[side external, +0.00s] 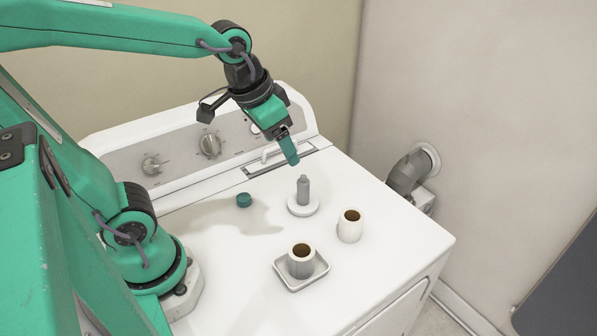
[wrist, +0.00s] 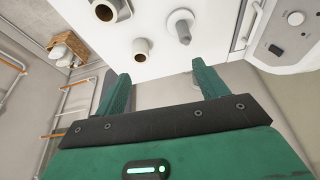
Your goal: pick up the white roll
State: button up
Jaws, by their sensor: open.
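The white roll (side external: 349,231), a short white cylinder with a brown core, stands upright on the white washer top (side external: 400,240), toward its right side. It also shows in the wrist view (wrist: 140,56), left of centre, beyond my fingertips. My gripper (side external: 292,160) hangs above the back of the washer top, higher than the roll and up-left of it in the side view. In the wrist view my two green fingers (wrist: 161,70) are spread apart with nothing between them. The roll stands free of the gripper.
A grey post on a round white base (side external: 303,207) stands close beside the white roll. A teal cap (side external: 244,200) lies left. The control panel (side external: 190,150) rises at the back.

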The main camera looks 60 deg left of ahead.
jog(key=w+d+f+m+g, duration=0.1)
jog(key=w+d+f+g, duration=0.1)
jog(key=w+d+f, duration=0.4)
jog(key=m+g, duration=0.1)
jog(key=g, duration=0.1)
send_over(351, 222)
jog(key=w+a, duration=0.1)
notch_tip(351, 222, down, 8)
jog(key=shift+w+a+f, duration=0.1)
jog(key=shift+w+f, duration=0.05)
jog(key=shift+f, duration=1.9)
jog(key=shift+w+a+f, duration=0.1)
jog(key=shift+f, duration=1.95)
jog(key=shift+c, duration=0.2)
jog(key=c, duration=1)
